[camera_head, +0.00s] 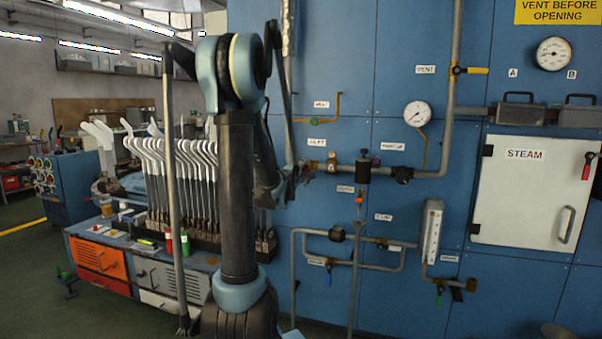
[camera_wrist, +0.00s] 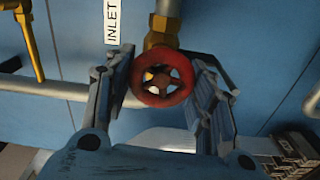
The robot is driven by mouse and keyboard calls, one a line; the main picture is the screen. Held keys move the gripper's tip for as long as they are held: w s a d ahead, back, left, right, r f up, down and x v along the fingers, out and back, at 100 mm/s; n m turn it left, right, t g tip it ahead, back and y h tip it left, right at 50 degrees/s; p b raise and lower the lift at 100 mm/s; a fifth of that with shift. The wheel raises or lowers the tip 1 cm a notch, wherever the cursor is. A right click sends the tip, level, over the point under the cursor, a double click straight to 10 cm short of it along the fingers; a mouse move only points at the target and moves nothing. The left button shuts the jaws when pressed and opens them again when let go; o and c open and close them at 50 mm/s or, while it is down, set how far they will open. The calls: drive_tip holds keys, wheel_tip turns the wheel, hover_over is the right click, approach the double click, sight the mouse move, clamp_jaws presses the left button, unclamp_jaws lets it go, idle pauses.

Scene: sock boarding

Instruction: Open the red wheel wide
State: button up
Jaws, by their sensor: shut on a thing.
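The red wheel (camera_wrist: 162,79) is a small round handwheel with spokes, on a brass valve (camera_wrist: 161,32) below the INLET label (camera_wrist: 112,20) in the wrist view. My gripper (camera_wrist: 164,85) has one finger on each side of the wheel's rim and is shut on it. In the head view my gripper (camera_head: 300,172) is at the left end of the horizontal grey pipe, under the INLET label. My gripper and arm hide most of the wheel there.
A grey pipe (camera_head: 430,172) runs right from the valve, past a pressure gauge (camera_head: 418,114). The white STEAM door (camera_head: 522,195) is at right. White sock forms (camera_head: 150,150) stand at left.

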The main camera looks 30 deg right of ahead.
drive_tip(key=n, duration=0.4)
drive_tip(key=shift+a+f+n, duration=0.1)
drive_tip(key=shift+f+n, duration=0.05)
drive_tip(key=shift+n, duration=0.15)
drive_tip(key=n, duration=0.4)
drive_tip(key=shift+f+n, duration=0.1)
drive_tip(key=shift+n, duration=0.2)
drive_tip(key=n, duration=0.4)
drive_tip(key=shift+n, duration=0.3)
drive_tip(key=n, duration=0.3)
drive_tip(key=shift+s+d+n, duration=0.1)
drive_tip(key=shift+d+n, duration=0.15)
drive_tip(key=shift+n, duration=0.05)
drive_tip(key=n, duration=0.4)
drive_tip(key=shift+n, duration=0.3)
drive_tip(key=n, duration=0.3)
drive_tip(key=shift+n, duration=0.3)
drive_tip(key=n, duration=0.4)
drive_tip(key=shift+s+n, duration=0.15)
drive_tip(key=shift+n, duration=2.25)
